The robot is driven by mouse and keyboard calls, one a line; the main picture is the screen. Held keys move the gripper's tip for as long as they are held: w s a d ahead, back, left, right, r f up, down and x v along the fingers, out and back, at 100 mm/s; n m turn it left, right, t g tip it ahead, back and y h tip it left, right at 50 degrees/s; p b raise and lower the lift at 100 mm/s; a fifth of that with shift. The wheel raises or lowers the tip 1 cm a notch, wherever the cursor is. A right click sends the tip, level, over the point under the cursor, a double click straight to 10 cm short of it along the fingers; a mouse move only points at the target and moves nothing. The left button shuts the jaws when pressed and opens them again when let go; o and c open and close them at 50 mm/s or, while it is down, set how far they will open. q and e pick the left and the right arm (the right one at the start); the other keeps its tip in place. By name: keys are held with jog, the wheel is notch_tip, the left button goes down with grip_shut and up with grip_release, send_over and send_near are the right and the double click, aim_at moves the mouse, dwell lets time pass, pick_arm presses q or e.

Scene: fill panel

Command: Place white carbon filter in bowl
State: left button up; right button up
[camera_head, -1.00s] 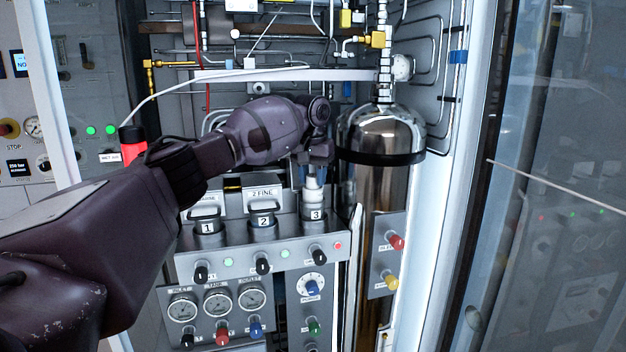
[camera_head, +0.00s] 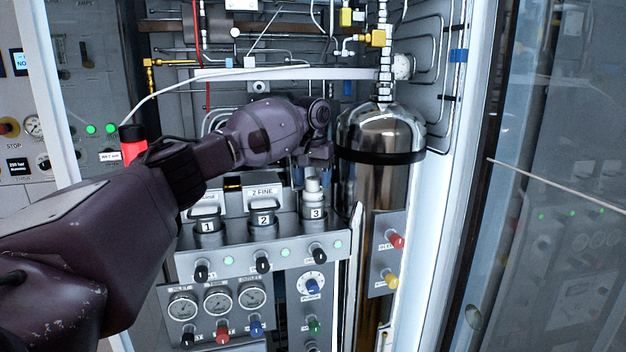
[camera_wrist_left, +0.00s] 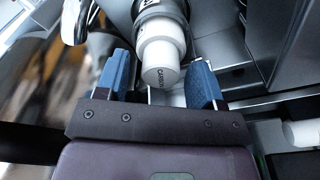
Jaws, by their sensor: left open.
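The white carbon filter (camera_head: 313,192) stands upright in the metal bowl (camera_head: 315,226) labelled 3, at the right end of the panel's shelf. Its upper part sticks out above the bowl rim. In the left wrist view, the filter (camera_wrist_left: 160,62) shows its white end with dark lettering, partly read as "CARBON". My left gripper (camera_head: 315,172) is above the filter. It is open, its blue fingers spread on either side of the filter's end, with visible gaps. How deep the filter sits inside the bowl is hidden. My right gripper is not in view.
Bowls labelled 1 (camera_head: 208,226) and 2 (camera_head: 263,220) stand left of bowl 3, with handled lids behind them. A steel cylinder (camera_head: 380,190) stands close on the right. Knobs and gauges (camera_head: 218,301) cover the panel front. Pipes run behind my arm.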

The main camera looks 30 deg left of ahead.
pick_arm(q)
notch_tip(320, 180, up, 12)
jog(key=s+b, duration=0.1)
jog(key=shift+d, duration=0.2)
dwell(0.7)
